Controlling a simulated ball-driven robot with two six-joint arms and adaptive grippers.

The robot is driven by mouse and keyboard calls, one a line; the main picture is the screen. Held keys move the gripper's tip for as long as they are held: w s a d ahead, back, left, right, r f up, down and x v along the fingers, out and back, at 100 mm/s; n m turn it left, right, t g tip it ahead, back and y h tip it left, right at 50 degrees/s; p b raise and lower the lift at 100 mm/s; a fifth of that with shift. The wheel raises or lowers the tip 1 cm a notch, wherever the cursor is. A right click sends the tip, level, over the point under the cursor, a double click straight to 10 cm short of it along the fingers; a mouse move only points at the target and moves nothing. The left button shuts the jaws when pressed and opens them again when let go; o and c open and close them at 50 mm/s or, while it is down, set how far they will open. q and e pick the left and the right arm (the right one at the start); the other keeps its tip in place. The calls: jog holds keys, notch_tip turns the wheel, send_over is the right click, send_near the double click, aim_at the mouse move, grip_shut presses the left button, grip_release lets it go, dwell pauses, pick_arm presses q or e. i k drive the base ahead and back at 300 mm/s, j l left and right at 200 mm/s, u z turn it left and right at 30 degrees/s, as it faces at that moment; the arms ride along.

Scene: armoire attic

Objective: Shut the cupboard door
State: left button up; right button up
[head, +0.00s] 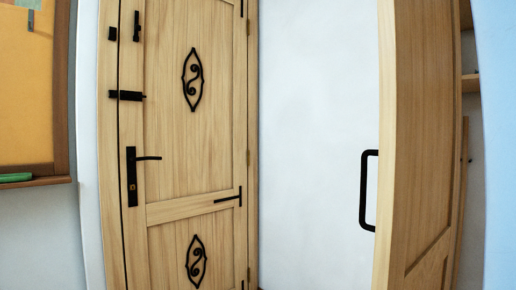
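The cupboard door (420,130) is a pale wooden panel at the right of the head view. It stands open, swung out and seen at a steep angle, with its near vertical edge (387,80) facing me. A black D-shaped handle (367,190) sticks out to the left from it. Part of the cupboard's inside, with a wooden shelf (470,87), shows to the right of the door. Most of the inside is hidden. Neither of my grippers is in view.
A wooden room door (170,150) with black lever, bolts and scroll ornaments stands at the left and looks shut. A white wall (310,120) lies between the two doors. A wood-framed orange board (25,90) hangs at the far left, with a green item (15,178) on its ledge.

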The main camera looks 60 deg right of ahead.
aim_at(418, 153)
jog(key=i+l+z, duration=0.15)
jog(key=z, duration=2.05)
jog(key=i+j+z, duration=0.15)
jog(key=z, duration=0.3)
jog(key=i+j+z, duration=0.2)
jog(key=z, duration=0.3)
jog(key=i+j+z, duration=0.1)
jog(key=j+z, duration=0.15)
jog(key=z, duration=0.2)
jog(key=i+j+z, duration=0.15)
jog(key=j, duration=0.5)
jog(key=i+j+z, duration=0.15)
jog(key=j, duration=0.5)
jog(key=j+z, duration=0.2)
jog(key=z, duration=0.25)
jog(key=k+j+z, duration=0.1)
jog(key=z, duration=0.4)
jog(key=j, duration=0.1)
